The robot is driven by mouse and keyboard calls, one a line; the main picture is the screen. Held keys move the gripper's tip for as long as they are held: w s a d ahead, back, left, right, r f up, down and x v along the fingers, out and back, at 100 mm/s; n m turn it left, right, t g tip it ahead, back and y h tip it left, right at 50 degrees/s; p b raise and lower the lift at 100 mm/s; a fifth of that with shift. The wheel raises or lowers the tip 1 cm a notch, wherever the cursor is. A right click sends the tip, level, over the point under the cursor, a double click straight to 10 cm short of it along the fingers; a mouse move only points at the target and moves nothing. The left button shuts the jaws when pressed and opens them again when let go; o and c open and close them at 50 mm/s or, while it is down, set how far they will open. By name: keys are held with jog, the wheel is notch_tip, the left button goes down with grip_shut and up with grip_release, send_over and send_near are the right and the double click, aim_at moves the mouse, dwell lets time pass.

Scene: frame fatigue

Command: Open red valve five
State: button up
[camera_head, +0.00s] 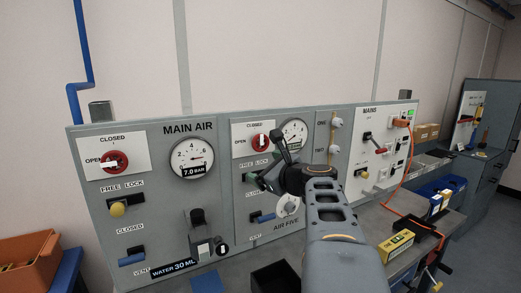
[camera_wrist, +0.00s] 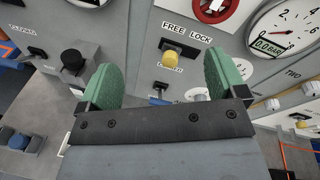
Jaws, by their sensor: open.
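Red valve five (camera_head: 260,141) is a round red knob with a white bar on the AIR FIVE panel (camera_head: 241,202). Its bar looks upright, toward CLOSED, with OPEN to its left. In the wrist view the red valve (camera_wrist: 212,9) is cut off by the top edge. My gripper (camera_head: 263,169) is open in front of this panel, below the valve, with green finger pads. In the wrist view my gripper (camera_wrist: 163,65) has nothing between its fingers; a yellow lock knob (camera_wrist: 175,54) under FREE LOCK shows beyond the gap, nearer the right finger.
The gauge (camera_wrist: 284,30) beside valve five reads near zero. The MAIN AIR panel has its own red valve (camera_head: 115,161), with its bar toward OPEN, and a gauge (camera_head: 191,157) labelled 7.0 BAR. A blue lever (camera_head: 263,217) is below my gripper. A dark knob (camera_wrist: 73,61) protrudes left.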

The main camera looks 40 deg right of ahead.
aim_at(262, 143)
jog(key=d+r+m+t+h, duration=0.1)
jog(key=d+r+m+h, duration=0.15)
jog(key=d+m, duration=0.2)
jog(key=w, duration=0.4)
jog(key=w+d+p, duration=0.1)
jog(key=w, duration=0.3)
jog(key=w+d, duration=0.1)
jog(key=w, duration=0.3)
jog(key=shift+w+r+p, duration=0.2)
jog(key=shift+p, duration=0.15)
jog(key=c, duration=0.9)
